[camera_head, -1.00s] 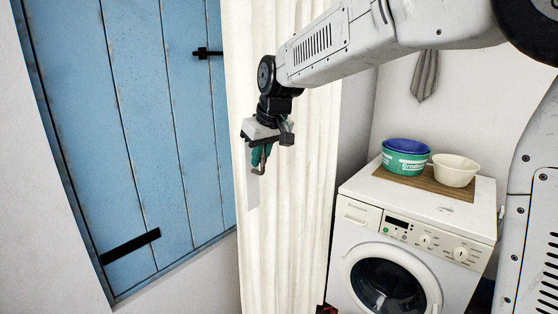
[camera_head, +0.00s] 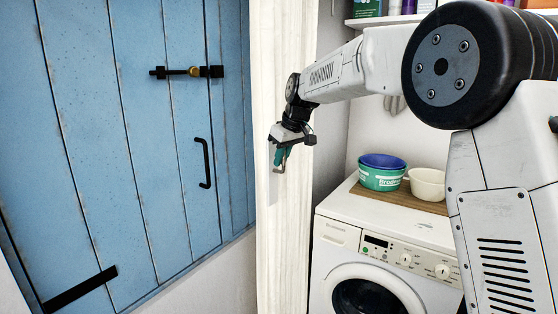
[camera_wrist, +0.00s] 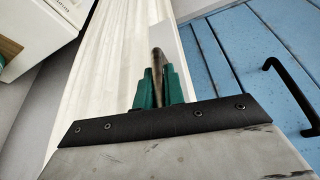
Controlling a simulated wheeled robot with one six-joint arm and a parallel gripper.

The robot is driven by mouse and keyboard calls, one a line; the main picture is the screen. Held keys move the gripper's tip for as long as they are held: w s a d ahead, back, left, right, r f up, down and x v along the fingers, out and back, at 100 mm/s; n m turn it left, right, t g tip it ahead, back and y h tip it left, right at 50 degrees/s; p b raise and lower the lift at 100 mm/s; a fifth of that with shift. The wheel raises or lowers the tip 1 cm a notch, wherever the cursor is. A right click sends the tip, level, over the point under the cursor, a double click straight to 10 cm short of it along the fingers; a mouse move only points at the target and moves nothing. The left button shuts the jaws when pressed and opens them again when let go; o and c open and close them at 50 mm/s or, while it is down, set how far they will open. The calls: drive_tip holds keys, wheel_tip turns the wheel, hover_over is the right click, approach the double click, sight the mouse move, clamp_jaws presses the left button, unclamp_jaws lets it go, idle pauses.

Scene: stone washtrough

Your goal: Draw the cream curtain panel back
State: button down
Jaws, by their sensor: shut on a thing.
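The cream curtain panel (camera_head: 295,225) hangs in narrow upright folds between the blue plank door and the washing machine. It also fills the upper left of the wrist view (camera_wrist: 110,60). My gripper (camera_head: 281,160) is at the panel's left edge. Its teal fingers are shut on a brown bar-like pull (camera_wrist: 157,65), which stands in front of a pale flat strip (camera_wrist: 168,45) along that edge. The fingers hide the pull's lower part in the wrist view.
The blue door (camera_head: 130,130) has a black bolt (camera_head: 190,72) and a black handle (camera_head: 203,163) left of the curtain. The washing machine (camera_head: 385,245) stands close on the right, with a blue-and-green tub (camera_head: 382,175) and a cream bowl (camera_head: 427,184) on a board. A stocked shelf (camera_head: 385,20) is above.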

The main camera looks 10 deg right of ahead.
drive_tip(key=c, duration=1.5)
unclamp_jaws()
drive_tip(key=v, duration=0.7)
drive_tip(key=shift+r, duration=0.35)
drive_tip(key=shift+d, duration=0.15)
